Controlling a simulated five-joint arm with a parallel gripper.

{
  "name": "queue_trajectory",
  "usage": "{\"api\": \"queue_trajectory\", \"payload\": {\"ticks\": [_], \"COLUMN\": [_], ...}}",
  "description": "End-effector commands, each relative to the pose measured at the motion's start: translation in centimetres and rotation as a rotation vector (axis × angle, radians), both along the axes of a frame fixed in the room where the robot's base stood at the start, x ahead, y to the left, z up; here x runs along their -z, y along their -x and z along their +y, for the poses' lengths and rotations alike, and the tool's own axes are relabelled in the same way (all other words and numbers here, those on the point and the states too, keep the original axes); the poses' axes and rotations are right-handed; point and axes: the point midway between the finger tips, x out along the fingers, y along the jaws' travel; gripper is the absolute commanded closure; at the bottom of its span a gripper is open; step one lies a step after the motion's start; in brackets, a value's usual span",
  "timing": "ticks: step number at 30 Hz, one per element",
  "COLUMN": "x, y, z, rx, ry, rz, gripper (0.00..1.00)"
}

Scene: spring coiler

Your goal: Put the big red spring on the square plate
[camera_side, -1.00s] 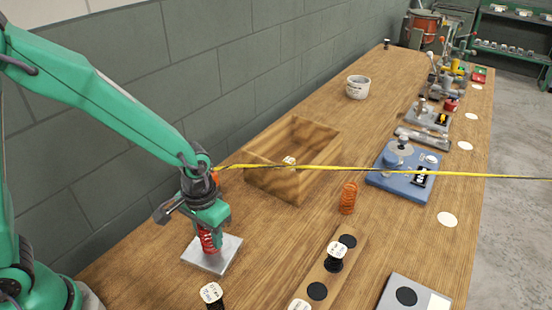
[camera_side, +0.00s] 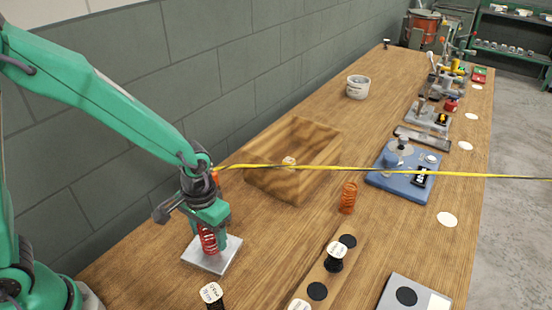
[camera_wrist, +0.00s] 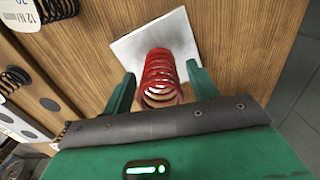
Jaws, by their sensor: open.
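The big red spring (camera_side: 208,239) stands on the square plate (camera_side: 224,259), a light grey metal plate on the wooden bench. In the wrist view the red spring (camera_wrist: 161,75) rises from the plate (camera_wrist: 128,47) between the two green fingers. My gripper (camera_side: 209,236) is around the spring from above. Its fingers (camera_wrist: 160,85) are open, with a gap showing on the right side of the spring and another on the left. The far side of the spring is hidden by the gripper in the side view.
An orange spring (camera_side: 348,198) stands on the bench right of an open wooden box (camera_side: 270,186). A black spring with a white tag (camera_side: 211,294) stands near the plate. A wooden strip with black discs (camera_side: 326,275) lies to the right. A yellow-black cord (camera_side: 400,172) crosses the side view.

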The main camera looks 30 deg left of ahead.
Motion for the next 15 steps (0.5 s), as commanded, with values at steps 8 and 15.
{"api": "queue_trajectory", "payload": {"ticks": [8,15], "x": [-2.6,-6.4], "y": [-0.1,-0.1], "z": [0.0,-0.1], "rx": [0.000,0.000], "ry": [0.002,0.002], "rz": [-0.005,-0.007], "gripper": [0.41,0.41]}}
